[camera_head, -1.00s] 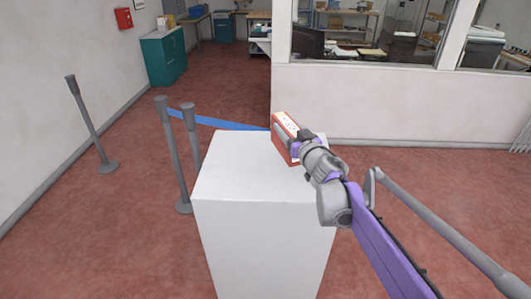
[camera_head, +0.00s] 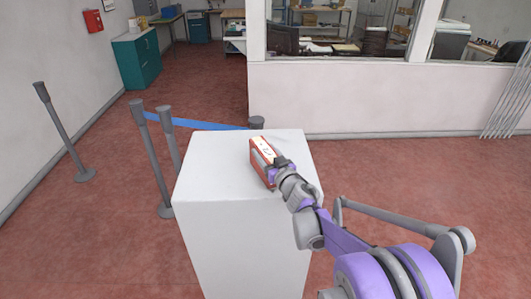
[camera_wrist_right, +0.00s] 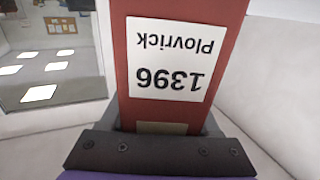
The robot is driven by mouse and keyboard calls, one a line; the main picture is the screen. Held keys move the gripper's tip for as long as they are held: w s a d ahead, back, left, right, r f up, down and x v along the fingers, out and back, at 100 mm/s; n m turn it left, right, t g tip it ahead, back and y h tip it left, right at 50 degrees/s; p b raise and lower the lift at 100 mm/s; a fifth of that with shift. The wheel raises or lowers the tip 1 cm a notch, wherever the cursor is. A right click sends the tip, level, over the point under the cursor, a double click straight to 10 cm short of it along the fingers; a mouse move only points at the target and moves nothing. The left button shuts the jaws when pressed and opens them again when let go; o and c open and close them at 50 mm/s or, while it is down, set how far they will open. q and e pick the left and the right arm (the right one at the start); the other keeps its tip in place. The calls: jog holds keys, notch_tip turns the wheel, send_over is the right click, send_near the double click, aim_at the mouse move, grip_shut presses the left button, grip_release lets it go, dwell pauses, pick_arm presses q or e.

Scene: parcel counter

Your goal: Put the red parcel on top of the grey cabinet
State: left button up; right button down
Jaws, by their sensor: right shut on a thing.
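The red parcel (camera_head: 258,166) is a red box with a white label, in the middle of the head view. My right gripper (camera_head: 279,166) is shut on it. The parcel appears over the right part of the pale grey cabinet's top (camera_head: 215,165); I cannot tell whether it touches the surface. In the right wrist view the parcel (camera_wrist_right: 122,60) stretches away from my gripper (camera_wrist_right: 160,135), with the label reading "1396 Plovrick" upside down. My left gripper is not in view.
The rest of the cabinet top is bare. Grey barrier posts (camera_head: 150,155) with a blue belt (camera_head: 195,124) stand left of and behind the cabinet. A white wall with windows (camera_head: 350,95) is behind. A teal cabinet (camera_head: 137,62) stands far left.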

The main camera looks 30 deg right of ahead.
jog(key=shift+f, duration=0.15)
jog(key=c, duration=0.5)
grip_release()
jog(key=shift+f, duration=0.1)
jog(key=shift+c, duration=0.2)
jog(key=o, duration=0.4)
